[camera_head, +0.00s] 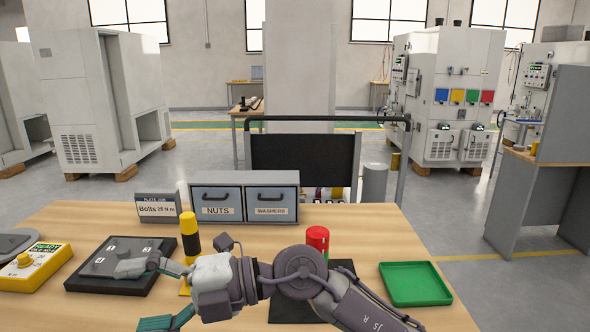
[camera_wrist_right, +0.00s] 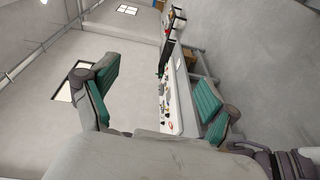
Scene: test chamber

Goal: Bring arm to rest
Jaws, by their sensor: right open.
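My right arm (camera_head: 345,300) reaches in from the lower right over the wooden table. My right gripper (camera_head: 140,296) points left over the table's front, beside the dark plate fixture. Its fingers are spread apart with nothing between them. In the right wrist view the two green-padded fingers of my right gripper (camera_wrist_right: 155,95) also stand wide apart and empty. My left gripper does not show in either view.
A dark plate fixture (camera_head: 88,278) and a yellow button box (camera_head: 38,268) sit at left. A yellow-and-black tool (camera_head: 190,240), a red-topped item (camera_head: 317,238) and a green tray (camera_head: 414,284) stand around the arm. Drawers for nuts and washers (camera_head: 244,180) line the back.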

